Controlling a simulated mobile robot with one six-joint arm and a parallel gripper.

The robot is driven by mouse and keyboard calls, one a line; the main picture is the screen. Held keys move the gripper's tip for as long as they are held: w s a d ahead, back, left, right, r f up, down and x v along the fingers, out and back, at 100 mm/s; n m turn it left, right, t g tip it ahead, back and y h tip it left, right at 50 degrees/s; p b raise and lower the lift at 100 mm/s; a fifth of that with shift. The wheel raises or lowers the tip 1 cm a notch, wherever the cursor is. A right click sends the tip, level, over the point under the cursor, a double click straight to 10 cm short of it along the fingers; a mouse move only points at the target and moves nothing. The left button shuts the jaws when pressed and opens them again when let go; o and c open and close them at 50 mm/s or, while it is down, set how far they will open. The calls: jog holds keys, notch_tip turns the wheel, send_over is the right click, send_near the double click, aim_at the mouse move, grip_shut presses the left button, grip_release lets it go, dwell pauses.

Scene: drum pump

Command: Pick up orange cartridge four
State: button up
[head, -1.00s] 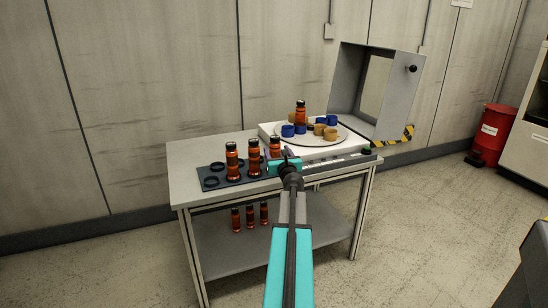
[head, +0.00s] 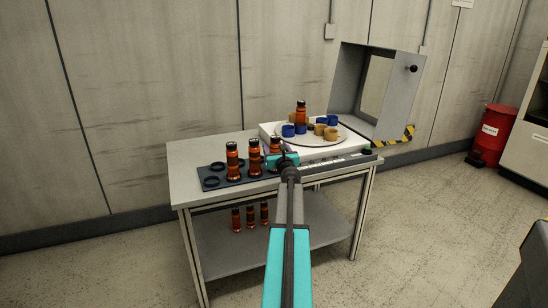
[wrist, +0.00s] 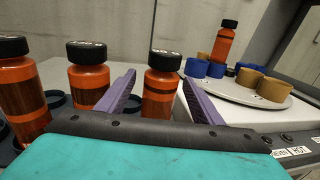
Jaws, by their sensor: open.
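Three orange cartridges with black caps stand upright in a dark rack: a left one (head: 232,162), a middle one (head: 254,158) and a right one (head: 275,146). I cannot read which is number four. My gripper (head: 283,152) is at the right end of the rack and partly covers the right cartridge. In the wrist view the open purple fingers (wrist: 161,97) flank this right cartridge (wrist: 160,88), with nothing gripped. Its lower part is hidden behind the gripper body. The middle cartridge (wrist: 87,80) stands just left of the left finger.
The dark rack (head: 207,177) has empty rings at left. A white turntable (head: 335,139) behind right bears blue and tan cups and another orange cartridge (head: 300,113). More cartridges (head: 250,217) stand on the lower shelf. An open grey hood (head: 345,85) stands at the back right.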

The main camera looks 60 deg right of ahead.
aim_at(276, 141)
jog(key=shift+w+d, duration=0.15)
jog(key=shift+d, duration=0.05)
dwell(0.5)
jog(key=c, duration=1.2)
jog(key=shift+o, duration=0.2)
jog(key=shift+r, duration=0.1)
jog(key=shift+r, duration=0.4)
notch_tip(276, 141, up, 3)
jog(key=shift+f+p, duration=0.1)
jog(key=shift+p, duration=0.8)
jog(key=s+d+r+v, duration=0.1)
jog(key=s+d+v, duration=0.1)
jog(key=v, duration=1.3)
jog(key=shift+s+r, duration=0.2)
jog(key=shift+s, duration=0.15)
jog(key=shift+a, duration=0.15)
